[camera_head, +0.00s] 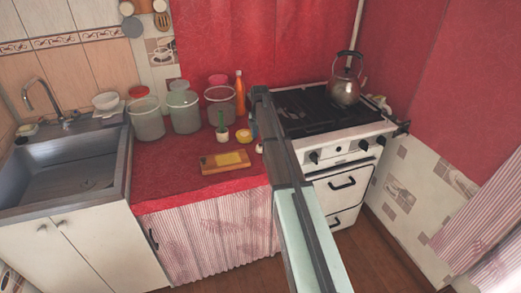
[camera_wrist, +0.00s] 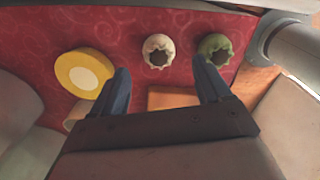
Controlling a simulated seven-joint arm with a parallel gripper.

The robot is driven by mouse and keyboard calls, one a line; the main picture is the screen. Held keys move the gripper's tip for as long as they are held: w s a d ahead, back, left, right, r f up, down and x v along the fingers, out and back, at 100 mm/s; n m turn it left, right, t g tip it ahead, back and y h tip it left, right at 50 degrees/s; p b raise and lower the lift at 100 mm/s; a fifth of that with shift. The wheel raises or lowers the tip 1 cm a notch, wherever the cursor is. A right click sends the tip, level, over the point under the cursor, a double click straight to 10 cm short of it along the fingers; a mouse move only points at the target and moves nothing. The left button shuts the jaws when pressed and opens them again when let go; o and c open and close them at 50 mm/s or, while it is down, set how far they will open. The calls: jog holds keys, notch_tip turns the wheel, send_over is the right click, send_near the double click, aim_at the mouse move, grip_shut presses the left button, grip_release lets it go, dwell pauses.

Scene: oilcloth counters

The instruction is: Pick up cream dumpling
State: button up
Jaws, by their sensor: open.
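The cream dumpling (camera_wrist: 158,50), a small cream piece with a scalloped rim and a dark centre, lies on the red oilcloth in the wrist view. My gripper (camera_wrist: 160,66) is open and empty, with one finger on either side of the dumpling's line and the dumpling just beyond the fingertips. I cannot tell the height gap between them. In the head view a small pale thing (camera_head: 259,148) beside my arm may be the dumpling; my arm hides much of that area and the fingertips.
A similar green piece (camera_wrist: 213,46) lies right of the dumpling, near the right finger. A round yellow thing (camera_wrist: 84,72) lies by the left finger. On the counter stand a wooden board (camera_head: 225,162), a potted plant (camera_head: 222,133) and several jars (camera_head: 184,112). The stove (camera_head: 325,115) is to the right.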

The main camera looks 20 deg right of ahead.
aim_at(260, 145)
jog(key=shift+d+f, duration=0.1)
jog(key=shift+f, duration=2.2)
jog(key=c, duration=0.7)
